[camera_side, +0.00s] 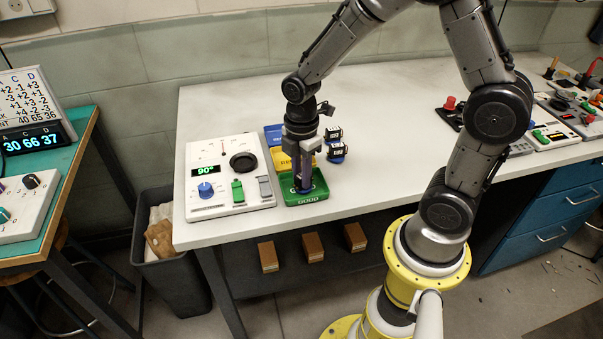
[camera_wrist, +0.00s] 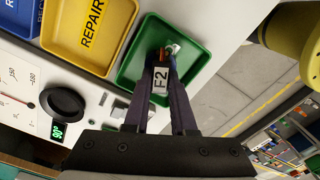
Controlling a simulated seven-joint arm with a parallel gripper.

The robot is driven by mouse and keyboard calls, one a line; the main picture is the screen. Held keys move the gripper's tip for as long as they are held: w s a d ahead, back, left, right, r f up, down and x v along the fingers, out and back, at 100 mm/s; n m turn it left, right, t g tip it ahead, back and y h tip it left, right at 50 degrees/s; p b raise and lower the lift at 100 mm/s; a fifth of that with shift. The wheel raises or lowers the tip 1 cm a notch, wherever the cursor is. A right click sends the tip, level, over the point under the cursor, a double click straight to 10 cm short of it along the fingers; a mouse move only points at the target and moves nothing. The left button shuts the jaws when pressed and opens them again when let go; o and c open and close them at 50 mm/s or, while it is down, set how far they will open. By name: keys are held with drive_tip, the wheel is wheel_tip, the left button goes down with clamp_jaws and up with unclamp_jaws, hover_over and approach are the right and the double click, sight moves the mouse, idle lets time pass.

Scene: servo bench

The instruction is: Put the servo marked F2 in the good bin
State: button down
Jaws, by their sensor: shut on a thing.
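The servo marked F2 (camera_wrist: 160,80) is between the fingers of my gripper (camera_wrist: 160,90), its white label facing the wrist camera and coloured wires at its far end. My gripper is shut on it. In the side view my gripper (camera_side: 303,184) points down into the green bin (camera_side: 308,201) marked GOOD, which sits at the table's front edge. The fingers mostly hide the servo there. In the wrist view the servo is over the green bin (camera_wrist: 197,72); I cannot tell whether it touches the floor of it.
The yellow REPAIR bin (camera_wrist: 92,42) and a blue bin (camera_wrist: 18,20) stand behind the green bin. Two dark servos (camera_side: 334,133) with labels sit right of them. A white tester (camera_side: 222,198) reading 90° is close on the left. The table's middle (camera_side: 400,120) is clear.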

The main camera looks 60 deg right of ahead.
drive_tip(key=c, duration=0.7)
unclamp_jaws()
drive_tip(key=shift+c, duration=1.2)
drive_tip(key=shift+r, duration=0.1)
drive_tip(key=shift+r, duration=2.4)
drive_tip(key=shift+r, duration=2)
